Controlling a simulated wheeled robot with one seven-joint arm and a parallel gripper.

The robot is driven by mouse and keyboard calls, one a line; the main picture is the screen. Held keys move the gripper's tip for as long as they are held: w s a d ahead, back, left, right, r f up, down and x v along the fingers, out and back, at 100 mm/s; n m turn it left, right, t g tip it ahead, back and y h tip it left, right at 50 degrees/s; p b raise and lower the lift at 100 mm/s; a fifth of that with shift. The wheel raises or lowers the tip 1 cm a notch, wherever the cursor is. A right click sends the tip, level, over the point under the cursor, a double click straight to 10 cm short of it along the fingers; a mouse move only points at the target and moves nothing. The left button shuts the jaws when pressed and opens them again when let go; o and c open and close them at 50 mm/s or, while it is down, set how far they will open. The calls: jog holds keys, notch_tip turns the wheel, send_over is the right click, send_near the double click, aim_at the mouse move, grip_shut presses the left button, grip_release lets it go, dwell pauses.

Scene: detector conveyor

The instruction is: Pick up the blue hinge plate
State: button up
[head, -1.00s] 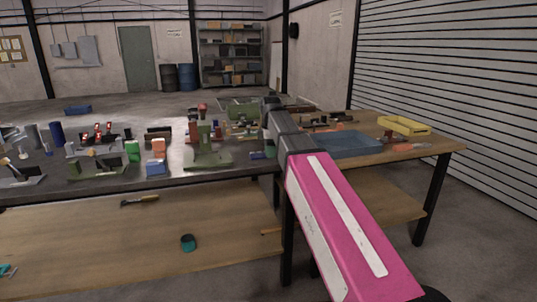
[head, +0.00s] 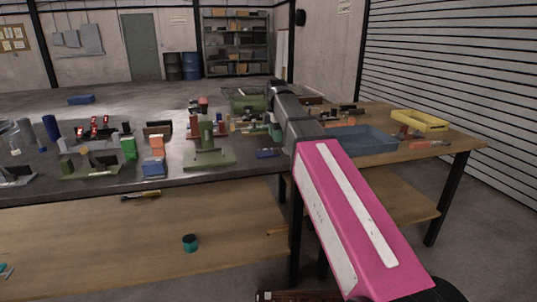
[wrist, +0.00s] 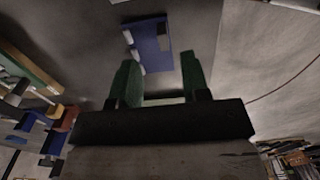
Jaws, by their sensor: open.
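The blue hinge plate (wrist: 151,46) lies on the dark bench top in the wrist view, with pale grey parts along its left edge. In the head view it is a small blue piece (head: 267,153) near the bench's right end, beside the green stand. My gripper (wrist: 158,66) is open, with green fingers apart and nothing between them. The plate shows just beyond the fingertips, roughly centred between them; the exact gap cannot be told. In the head view my arm hides most of the gripper.
A green stand (head: 208,158) is left of the plate. An orange and blue item (head: 153,168) and many small parts crowd the bench further left. A blue tray (head: 365,140) and a yellow bin (head: 420,121) sit on the wooden table at right. Bare bench surrounds the plate.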

aim_at(277, 148)
jog(key=shift+s+d+f, duration=0.1)
jog(key=shift+d+f, duration=0.05)
jog(key=shift+f, duration=1.45)
jog(key=shift+d+f, duration=0.15)
jog(key=shift+f, duration=1.4)
grip_shut()
